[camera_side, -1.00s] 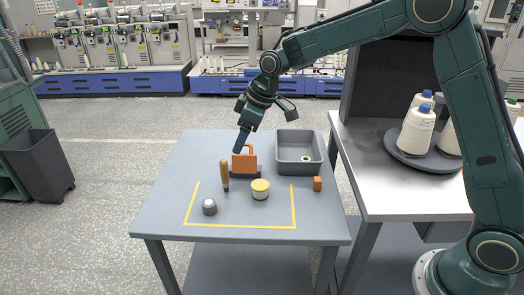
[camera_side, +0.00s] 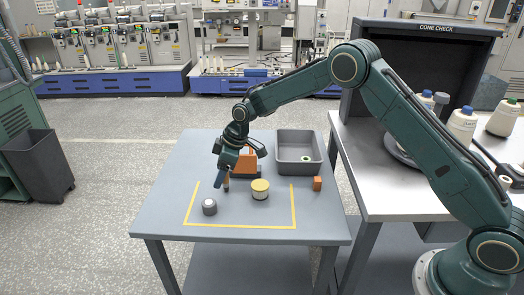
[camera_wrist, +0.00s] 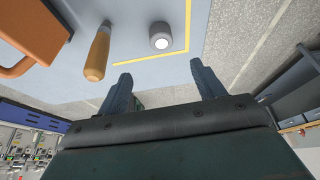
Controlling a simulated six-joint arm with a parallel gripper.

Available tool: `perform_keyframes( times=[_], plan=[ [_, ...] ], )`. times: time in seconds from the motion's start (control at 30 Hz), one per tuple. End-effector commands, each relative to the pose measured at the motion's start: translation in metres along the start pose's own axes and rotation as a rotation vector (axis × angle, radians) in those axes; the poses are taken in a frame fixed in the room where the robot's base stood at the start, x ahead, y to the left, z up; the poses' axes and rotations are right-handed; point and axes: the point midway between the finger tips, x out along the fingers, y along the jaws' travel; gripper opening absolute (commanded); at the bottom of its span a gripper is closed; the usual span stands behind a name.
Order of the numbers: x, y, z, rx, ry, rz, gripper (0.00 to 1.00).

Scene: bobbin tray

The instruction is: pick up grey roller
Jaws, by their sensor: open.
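The grey roller (camera_side: 209,207), a short grey cylinder with a pale top, stands upright near the left corner of the yellow tape outline. In the wrist view the roller (camera_wrist: 161,37) is beyond the fingertips, roughly midway between them across the picture. My gripper (camera_side: 220,182) is above the table, over and a little behind the roller in the side view. Its two fingers show apart and empty in the wrist view (camera_wrist: 160,72). The gripper and the roller are not touching.
The table front is clear.

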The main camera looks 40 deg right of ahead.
Motion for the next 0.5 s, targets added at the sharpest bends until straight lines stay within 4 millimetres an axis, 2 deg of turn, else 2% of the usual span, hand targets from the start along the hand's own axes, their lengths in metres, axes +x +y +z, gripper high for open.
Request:
perform_keyframes(
  times=[0.17, 0.5],
  plan=[
    [0.015, 0.0, 0.0, 0.0, 0.0, -0.001, 0.68],
    [0.06, -0.001, 0.0, 0.0, -0.001, -0.001, 0.68]
  ],
)
